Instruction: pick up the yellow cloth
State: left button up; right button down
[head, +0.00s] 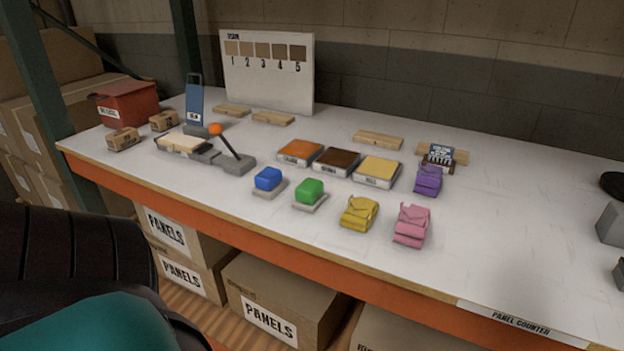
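The yellow cloth (360,213) lies folded on the white counter, near the front edge in the middle. A pink cloth (412,226) lies just to its right, apart from it. A purple cloth (429,180) lies behind and to the right. Nothing covers the yellow cloth. Neither of my grippers can be made out in the head view.
Green (309,192) and blue (268,179) blocks on pads sit left of the yellow cloth. Orange, brown and yellow trays (377,172) are behind. A lever device (232,160) stands left. Grey parts (612,225) are cut off at right. Counter (500,235) right of the pink cloth is clear.

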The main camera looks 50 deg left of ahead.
aim_at(360, 213)
jog(key=j+u, duration=0.1)
jog(key=u, duration=1.15)
